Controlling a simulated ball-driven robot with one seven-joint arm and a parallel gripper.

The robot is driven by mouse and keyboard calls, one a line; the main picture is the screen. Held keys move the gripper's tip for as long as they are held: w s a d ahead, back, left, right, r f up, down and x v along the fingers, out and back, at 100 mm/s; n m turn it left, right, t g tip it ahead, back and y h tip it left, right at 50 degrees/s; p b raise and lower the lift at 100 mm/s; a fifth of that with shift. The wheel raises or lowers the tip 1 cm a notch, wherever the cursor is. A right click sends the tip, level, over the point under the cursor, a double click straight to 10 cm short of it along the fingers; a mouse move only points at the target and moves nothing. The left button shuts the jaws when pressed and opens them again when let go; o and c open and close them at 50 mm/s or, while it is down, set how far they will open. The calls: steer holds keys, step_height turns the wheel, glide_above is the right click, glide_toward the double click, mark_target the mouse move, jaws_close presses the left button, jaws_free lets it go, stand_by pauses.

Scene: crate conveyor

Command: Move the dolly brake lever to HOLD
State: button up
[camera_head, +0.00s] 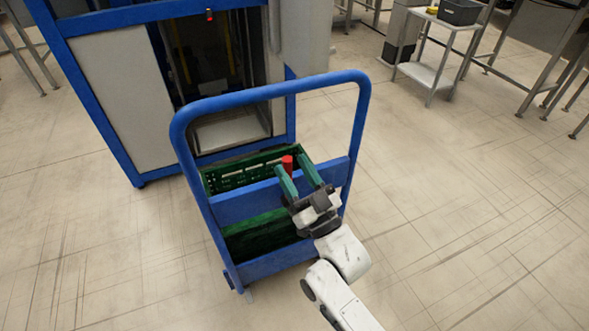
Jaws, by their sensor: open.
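The blue dolly (247,210) stands in the middle of the view, with its tall tube handle toward me. A red knob (287,163), which looks like the end of the brake lever, shows just above the dolly's upper crossbar. The rest of the lever and any HOLD marking are hidden. My gripper (298,172) is open, with its two green fingers reaching over the crossbar. The red knob appears between the fingertips, nearer the left one. I cannot tell whether a finger touches it.
A green crate (222,179) sits in the dolly. A blue-framed machine (108,100) with an opening stands just behind it. A small metal cart (428,75) and benches stand at the back right. The floor to the right and left of the dolly is clear.

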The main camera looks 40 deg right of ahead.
steer(key=v, duration=1)
steer(key=shift+s+f, duration=0.1)
step_height(320, 180, down, 11)
steer(key=w+a+n+g+y, duration=0.1)
steer(key=a+g+y, duration=0.1)
steer(key=g, duration=0.8)
steer(key=s+f+g, duration=0.4)
steer(key=s+g, duration=0.8)
steer(key=s, duration=0.5)
step_height(320, 180, up, 19)
steer(key=p, duration=1.9)
steer(key=shift+s+f+y, duration=0.15)
steer(key=shift+s+y, duration=0.15)
steer(key=shift+s, duration=0.1)
